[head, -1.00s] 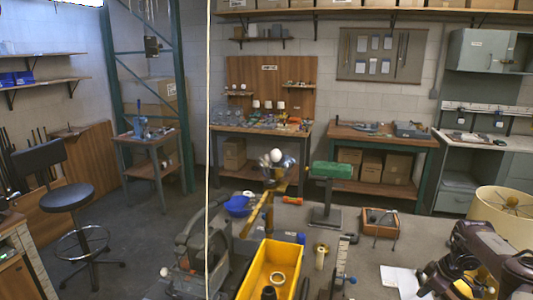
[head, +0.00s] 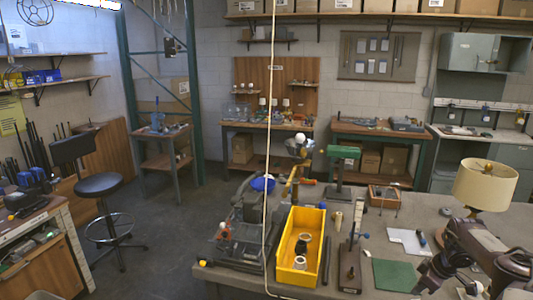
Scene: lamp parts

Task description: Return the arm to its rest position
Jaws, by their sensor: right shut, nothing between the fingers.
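My right arm shows at the lower right, in front of the lamp. My right gripper (head: 468,287) is low at the frame's bottom edge, shut, with nothing seen in it; it is partly cut off. A lamp with a cream shade (head: 485,186) and a gold knob on top stands upright on the grey workbench (head: 425,215). My arm stands in front of the lamp's lower part. My left gripper is out of view.
A yellow bin (head: 313,222) with parts in it stands mid-bench, near a dark stand (head: 350,265). A green mat (head: 396,275) and white paper (head: 408,241) lie left of my right arm. A wooden tray (head: 384,196) is farther back. A stool (head: 99,186) stands on open floor at left.

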